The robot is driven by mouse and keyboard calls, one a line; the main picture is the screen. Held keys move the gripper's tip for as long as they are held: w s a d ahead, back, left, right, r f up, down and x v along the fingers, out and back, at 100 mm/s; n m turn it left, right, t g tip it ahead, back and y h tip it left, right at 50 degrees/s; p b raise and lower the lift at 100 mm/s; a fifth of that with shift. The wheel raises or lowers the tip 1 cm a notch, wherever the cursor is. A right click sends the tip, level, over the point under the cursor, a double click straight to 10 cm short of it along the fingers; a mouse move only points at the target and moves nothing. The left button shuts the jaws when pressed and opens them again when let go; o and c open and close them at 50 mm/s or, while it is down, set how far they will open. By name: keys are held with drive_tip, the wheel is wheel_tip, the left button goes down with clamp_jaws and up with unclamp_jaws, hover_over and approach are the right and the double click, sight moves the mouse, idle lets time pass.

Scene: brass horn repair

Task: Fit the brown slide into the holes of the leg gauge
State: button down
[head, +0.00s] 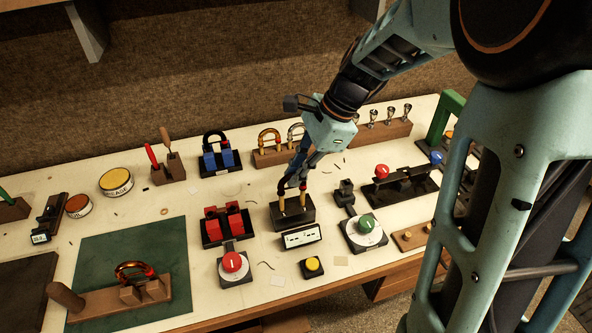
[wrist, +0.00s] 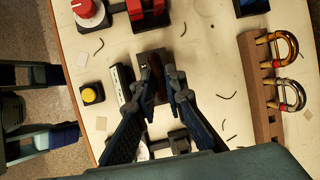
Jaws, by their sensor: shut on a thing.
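My gripper (head: 293,178) points down and is shut on the brown slide, whose dark bow is mostly hidden between the fingers. The slide's two brass legs (head: 282,203) point down, side by side, over the leg gauge. The leg gauge is a black block (head: 293,219) with a white display (head: 301,237) in front of it. The leg ends meet the block's top in the picture; I cannot tell whether they are inside the holes or just above. In the wrist view, the brown slide (wrist: 154,87) shows between the fingertips (wrist: 161,84), over the dark block (wrist: 151,57).
A red-blocked fixture (head: 226,224) stands left of the gauge, and a green-knobbed dial (head: 366,224) stands right. A yellow button (head: 312,264) is in front. A wooden rack (head: 270,155) with bows stands behind. A wooden stand (head: 110,300) holding a reddish bow lies on the green mat (head: 180,240).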

drive_tip(key=shift+f+b, duration=1.15)
drive_tip(key=shift+f, duration=0.7)
drive_tip(key=c, duration=1.9)
unclamp_jaws()
drive_tip(key=v, duration=1.2)
